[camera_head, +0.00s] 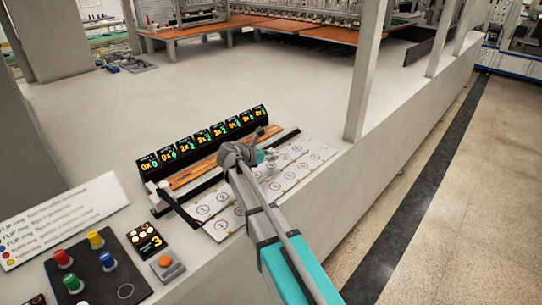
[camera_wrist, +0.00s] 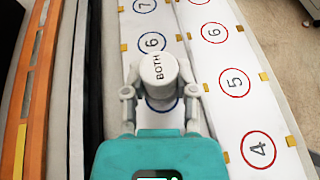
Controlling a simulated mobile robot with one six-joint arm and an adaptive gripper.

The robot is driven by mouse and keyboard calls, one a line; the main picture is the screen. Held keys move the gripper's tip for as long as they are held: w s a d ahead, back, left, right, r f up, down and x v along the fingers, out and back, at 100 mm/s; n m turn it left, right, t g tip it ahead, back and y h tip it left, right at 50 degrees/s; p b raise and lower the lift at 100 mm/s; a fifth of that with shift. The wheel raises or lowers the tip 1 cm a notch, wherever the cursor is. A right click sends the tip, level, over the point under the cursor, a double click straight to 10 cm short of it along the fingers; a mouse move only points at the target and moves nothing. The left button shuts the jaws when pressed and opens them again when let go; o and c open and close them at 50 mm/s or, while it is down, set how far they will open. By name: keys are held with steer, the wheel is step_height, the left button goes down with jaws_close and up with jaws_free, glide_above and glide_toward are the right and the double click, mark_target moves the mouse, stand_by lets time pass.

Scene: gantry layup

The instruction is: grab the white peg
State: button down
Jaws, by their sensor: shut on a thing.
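The white peg (camera_wrist: 158,70), with the word BOTH on its top, stands between the two fingers of my gripper (camera_wrist: 160,93) in the wrist view. The fingers are shut on its sides. It is over the white strip of numbered circles, at a blue-ringed circle just below the one marked 6. The peg hides most of that circle, and I cannot tell whether its base touches the strip. In the head view my gripper (camera_head: 266,156) is over the numbered board (camera_head: 224,222), and the arm hides much of the peg.
A row of black displays (camera_head: 205,140) and an orange rail (camera_head: 200,172) run behind the board. At the lower left are red, yellow, green and blue pegs on a black plate (camera_head: 125,290), an orange button (camera_head: 166,263) and a printed sign (camera_head: 60,222).

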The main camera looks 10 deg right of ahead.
steer(key=s+d+r+p, duration=0.4)
steer(key=s+r+p, duration=0.5)
steer(key=s, duration=0.4)
steer(key=shift+d+r+p, duration=0.35)
steer(key=shift+d+r, duration=0.05)
steer(key=shift+r, duration=0.3)
